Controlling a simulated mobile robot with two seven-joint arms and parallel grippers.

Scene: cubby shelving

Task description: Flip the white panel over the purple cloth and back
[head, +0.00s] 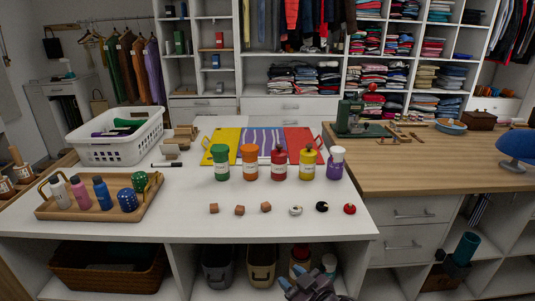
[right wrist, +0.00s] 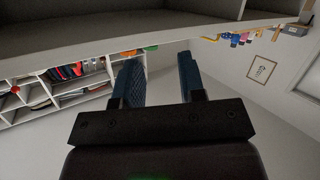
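A folding board lies flat on the white table, with a yellow panel (head: 222,138) on the left and a red panel (head: 299,137) on the right. A purple cloth (head: 263,141) with pale stripes lies between them. I cannot pick out a separate white panel; bottles in front hide the board's near edge. My right gripper (head: 300,284) is low at the bottom of the head view, below the table's front edge and far from the board. In the right wrist view its two blue fingers (right wrist: 160,80) are apart with nothing between them. My left gripper is not in view.
Several capped bottles, including a green one (head: 221,163) and a red one (head: 279,162), stand in front of the board. Small blocks (head: 239,210) lie nearer the edge. A wooden tray (head: 75,211) and a white basket (head: 110,152) stand at left. A green sewing machine (head: 351,118) is at right.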

